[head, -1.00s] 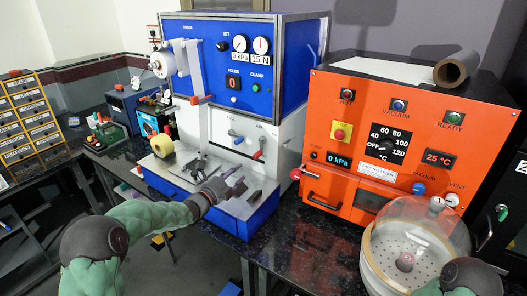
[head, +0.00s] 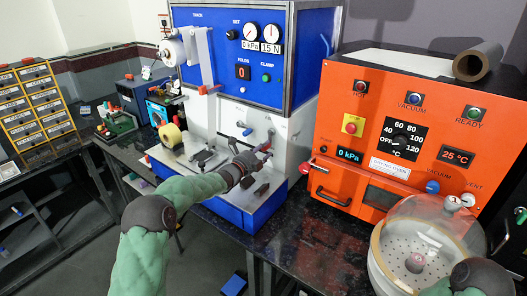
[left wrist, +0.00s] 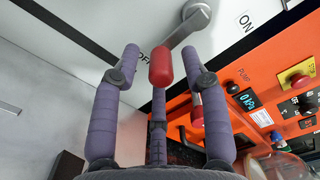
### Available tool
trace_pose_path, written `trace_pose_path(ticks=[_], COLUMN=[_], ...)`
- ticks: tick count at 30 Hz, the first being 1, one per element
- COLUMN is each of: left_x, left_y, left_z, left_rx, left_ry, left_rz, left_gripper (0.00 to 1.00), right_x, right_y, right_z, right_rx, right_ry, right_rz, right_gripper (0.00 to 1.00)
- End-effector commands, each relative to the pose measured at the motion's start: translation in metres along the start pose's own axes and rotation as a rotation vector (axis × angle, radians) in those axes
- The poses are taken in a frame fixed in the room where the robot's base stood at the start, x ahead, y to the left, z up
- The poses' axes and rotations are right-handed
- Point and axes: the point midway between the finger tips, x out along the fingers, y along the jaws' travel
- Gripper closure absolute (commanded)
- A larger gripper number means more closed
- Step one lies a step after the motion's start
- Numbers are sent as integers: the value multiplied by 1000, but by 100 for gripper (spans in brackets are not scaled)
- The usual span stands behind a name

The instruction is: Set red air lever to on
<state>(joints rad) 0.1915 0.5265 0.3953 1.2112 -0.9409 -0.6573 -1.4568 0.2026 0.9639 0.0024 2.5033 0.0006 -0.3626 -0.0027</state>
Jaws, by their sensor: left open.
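The red air lever (head: 267,147) is on the white front panel of the blue machine, mostly behind my left gripper (head: 258,157) in the head view. In the left wrist view its red knob (left wrist: 160,66) hangs from a grey arm that slants down-left from its pivot (left wrist: 196,16). The knob lies toward the partly hidden OFF label (left wrist: 143,57), away from the ON label (left wrist: 246,21). My left gripper (left wrist: 160,60) is open, with two purple fingers either side of the knob and a third below it. Contact cannot be told. My right gripper is out of view.
A blue lever (head: 246,131) sits just left of the red one. The orange oven (head: 345,120) stands close on the right, with a glass bell jar (head: 425,235) in front.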

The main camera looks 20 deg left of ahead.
Motion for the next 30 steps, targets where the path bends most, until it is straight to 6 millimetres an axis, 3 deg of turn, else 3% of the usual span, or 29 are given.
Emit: trace_pose_path(ticks=[11,16,30], left_x=[5,5,5], left_y=[-1,0,-2], left_z=[0,0,-3], left_rx=[0,0,-59], left_ry=[-1,-1,0], left_rz=[0,0,0], left_gripper=[55,100,100], right_x=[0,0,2], right_y=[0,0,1], right_z=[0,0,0], right_rx=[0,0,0], right_ry=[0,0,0], right_rz=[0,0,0], right_gripper=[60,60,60])
